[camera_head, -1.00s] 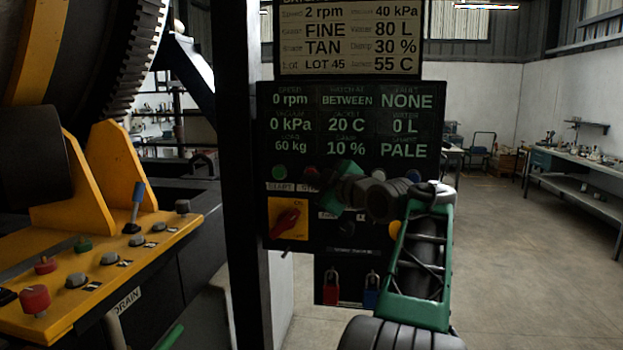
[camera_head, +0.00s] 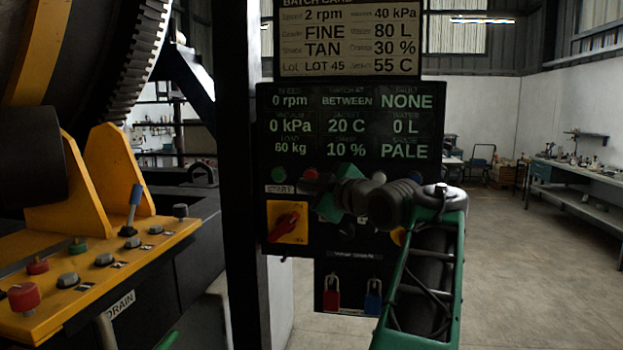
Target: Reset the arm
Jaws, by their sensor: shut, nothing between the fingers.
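My arm, green and dark grey, rises from the bottom right and bends left in front of the control panel (camera_head: 269,130). My gripper (camera_head: 312,192) is at the arm's far end, close to the panel's row of buttons and right of the red rotary switch (camera_head: 287,222). The fingers are small, dark and partly hidden by the wrist, and they are shut with nothing seen in them. I cannot tell whether they touch the panel. The arm covers part of the panel's lower right, including most of a yellow button (camera_head: 398,236).
A red padlock (camera_head: 331,294) and a blue padlock (camera_head: 373,297) hang below the panel. A black post (camera_head: 240,160) stands left of it. A yellow console (camera_head: 95,265) with knobs and a lever is at the left. Open floor (camera_head: 510,270) lies to the right, before a workbench (camera_head: 590,185).

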